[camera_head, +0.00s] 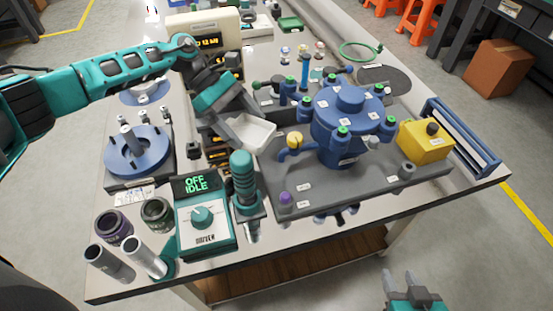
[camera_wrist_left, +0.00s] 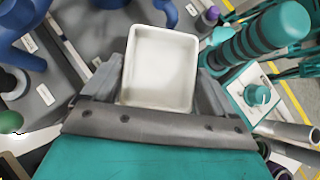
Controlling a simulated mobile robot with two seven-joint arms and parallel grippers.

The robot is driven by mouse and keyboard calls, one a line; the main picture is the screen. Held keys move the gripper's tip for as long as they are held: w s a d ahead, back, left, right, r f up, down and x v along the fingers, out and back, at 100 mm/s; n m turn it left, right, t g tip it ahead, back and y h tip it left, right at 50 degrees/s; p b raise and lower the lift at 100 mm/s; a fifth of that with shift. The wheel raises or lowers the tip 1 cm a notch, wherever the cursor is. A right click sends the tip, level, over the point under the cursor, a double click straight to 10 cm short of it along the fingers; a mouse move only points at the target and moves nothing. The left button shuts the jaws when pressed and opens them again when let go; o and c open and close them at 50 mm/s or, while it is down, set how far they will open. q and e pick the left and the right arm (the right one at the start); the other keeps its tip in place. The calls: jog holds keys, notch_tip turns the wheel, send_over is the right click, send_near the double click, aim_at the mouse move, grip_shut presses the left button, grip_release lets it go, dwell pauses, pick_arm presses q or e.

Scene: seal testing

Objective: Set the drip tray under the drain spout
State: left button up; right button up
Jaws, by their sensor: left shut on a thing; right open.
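The white drip tray (camera_head: 254,132) is a shallow square dish, held tilted beside the left edge of the grey test base. My left gripper (camera_head: 232,118) is shut on its near side; in the left wrist view the drip tray (camera_wrist_left: 160,65) sits between the fingers. The blue drain spout (camera_head: 284,154), with a yellow knob (camera_head: 295,139), sticks out left from the blue pump housing (camera_head: 347,125). The tray is just up and left of the spout, and a gap shows between them. My right gripper (camera_head: 400,280) is open and empty at the bottom right, off the table.
A teal-handled driver (camera_head: 244,180) stands upright close below the tray, and a driver controller (camera_head: 203,218) reading "OFF IDLE" is beside it. A purple knob (camera_head: 285,198) sits on the base. A blue flanged disc (camera_head: 138,152) lies left. The base's front left surface is mostly clear.

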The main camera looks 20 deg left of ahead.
aim_at(237, 131)
pick_arm(q)
notch_tip(237, 131, down, 5)
jog(key=shift+s+d+f, duration=0.1)
jog(key=shift+d+f, duration=0.1)
jog(key=shift+d, duration=0.25)
jog(key=shift+s+d+f, duration=0.1)
jog(key=shift+d+f, duration=0.1)
jog(key=shift+d, duration=0.25)
jog(key=d, duration=0.2)
jog(key=d+p, duration=0.1)
jog(key=d, duration=0.1)
jog(key=s+d+p, duration=0.1)
jog(key=d, duration=0.1)
jog(key=shift+s+d+f, duration=0.1)
jog(key=shift+f, duration=0.55)
jog(key=o, duration=0.9)
jog(key=b+v, duration=0.1)
jog(key=v, duration=1.1)
